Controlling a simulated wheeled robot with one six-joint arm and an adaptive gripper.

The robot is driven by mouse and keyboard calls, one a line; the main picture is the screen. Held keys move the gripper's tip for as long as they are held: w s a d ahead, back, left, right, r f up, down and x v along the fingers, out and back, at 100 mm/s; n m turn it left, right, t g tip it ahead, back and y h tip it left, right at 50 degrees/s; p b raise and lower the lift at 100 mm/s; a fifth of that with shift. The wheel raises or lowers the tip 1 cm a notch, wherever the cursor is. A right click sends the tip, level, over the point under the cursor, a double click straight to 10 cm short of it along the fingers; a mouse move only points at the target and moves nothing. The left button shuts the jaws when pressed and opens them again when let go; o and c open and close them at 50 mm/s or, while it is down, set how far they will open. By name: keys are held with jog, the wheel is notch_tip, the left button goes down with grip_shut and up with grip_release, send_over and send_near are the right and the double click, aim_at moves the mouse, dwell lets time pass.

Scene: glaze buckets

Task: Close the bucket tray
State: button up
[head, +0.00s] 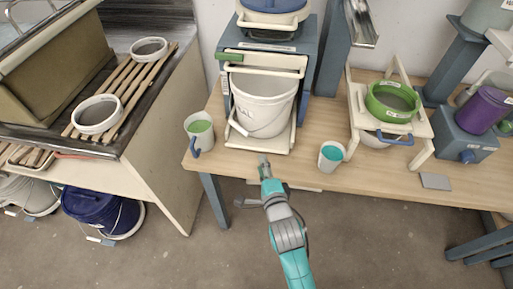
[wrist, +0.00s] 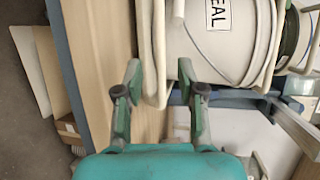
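The bucket tray (head: 262,144) is a cream tray pulled out from the blue housing (head: 262,61), with a white bucket (head: 264,101) standing on it. In the wrist view the tray's front rail (wrist: 158,45) runs up the picture, beside the bucket (wrist: 228,50) with its partly visible label. My gripper (head: 263,158) is at the front edge of the tray, low in front of the bucket. In the wrist view my gripper (wrist: 162,68) has its fingers spread, one on each side of the rail's line. Whether either finger touches the rail I cannot tell.
A mug with green glaze (head: 200,130) stands left of the tray and a cup with teal glaze (head: 331,155) stands right of it. A green-rimmed bowl (head: 392,101) sits on a stand farther right. The wooden table's (head: 290,175) front strip is mostly clear.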

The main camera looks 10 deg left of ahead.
aim_at(256, 148)
jog(key=x, duration=0.8)
jog(key=shift+w+a+f, duration=0.1)
jog(key=shift+w, duration=0.1)
grip_shut()
